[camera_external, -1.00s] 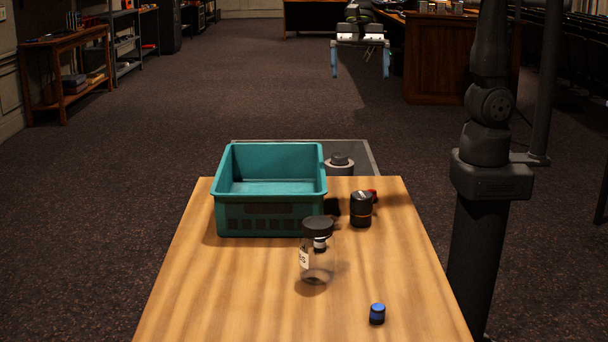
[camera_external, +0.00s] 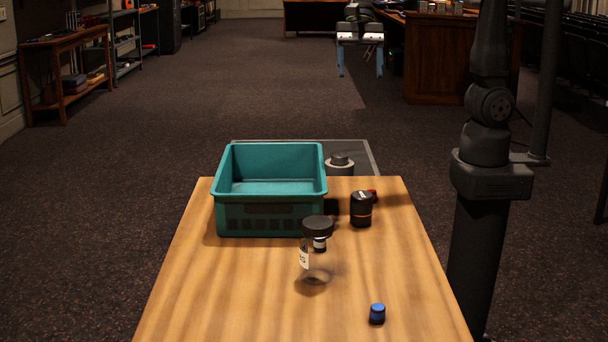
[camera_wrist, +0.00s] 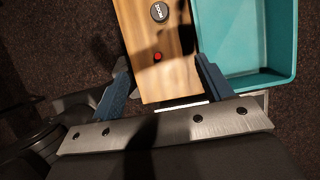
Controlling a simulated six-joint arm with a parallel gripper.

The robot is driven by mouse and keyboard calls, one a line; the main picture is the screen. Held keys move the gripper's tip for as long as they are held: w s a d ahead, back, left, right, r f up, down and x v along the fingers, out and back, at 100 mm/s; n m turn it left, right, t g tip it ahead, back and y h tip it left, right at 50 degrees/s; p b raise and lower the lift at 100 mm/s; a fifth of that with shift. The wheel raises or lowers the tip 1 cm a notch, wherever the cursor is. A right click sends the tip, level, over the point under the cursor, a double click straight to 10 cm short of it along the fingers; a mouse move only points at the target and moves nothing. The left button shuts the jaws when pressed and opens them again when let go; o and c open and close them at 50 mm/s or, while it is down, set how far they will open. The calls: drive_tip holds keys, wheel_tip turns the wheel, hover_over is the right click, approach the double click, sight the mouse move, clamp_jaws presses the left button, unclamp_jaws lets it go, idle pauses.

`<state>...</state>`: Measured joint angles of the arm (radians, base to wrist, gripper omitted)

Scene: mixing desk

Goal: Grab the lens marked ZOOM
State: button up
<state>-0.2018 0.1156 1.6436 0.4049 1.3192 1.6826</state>
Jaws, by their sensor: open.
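A black lens (camera_external: 361,212) with an orange ring stands upright on the wooden table, right of the teal bin. In the wrist view the black round top of the lens (camera_wrist: 159,12) shows a white marking, too small to read surely. My gripper (camera_external: 360,72) hangs high beyond the far table edge, well apart from the lens. Its two blue fingers are open and empty. In the wrist view my gripper (camera_wrist: 162,67) has its fingers on both sides of the table's end, with the lens farther up between them.
A small red object (camera_wrist: 157,57) lies near the lens. The teal bin (camera_external: 271,219) looks empty. A clear jar (camera_external: 316,266) with a black lid and a small blue-topped object (camera_external: 377,314) stand on the table (camera_external: 230,300). The table's front left is clear.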

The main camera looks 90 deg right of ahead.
drive_tip(key=n+h, duration=0.5)
drive_tip(key=n, duration=2.7)
hover_over(361, 210)
drive_tip(key=d, duration=0.3)
wheel_tip(361, 210, down, 14)
drive_tip(key=f, duration=1.1)
drive_tip(key=shift+s+d+f, duration=0.15)
drive_tip(key=shift+s+f, duration=0.05)
drive_tip(key=shift+s, duration=0.2)
drive_tip(key=shift+w+a+f, duration=0.1)
drive_tip(key=shift+a+f, duration=0.1)
drive_tip(key=shift+f, duration=1.3)
drive_tip(key=shift+w+a+f, duration=0.1)
drive_tip(key=shift+a+f, duration=0.05)
drive_tip(key=shift+f, duration=1.3)
drive_tip(key=c, duration=1.3)
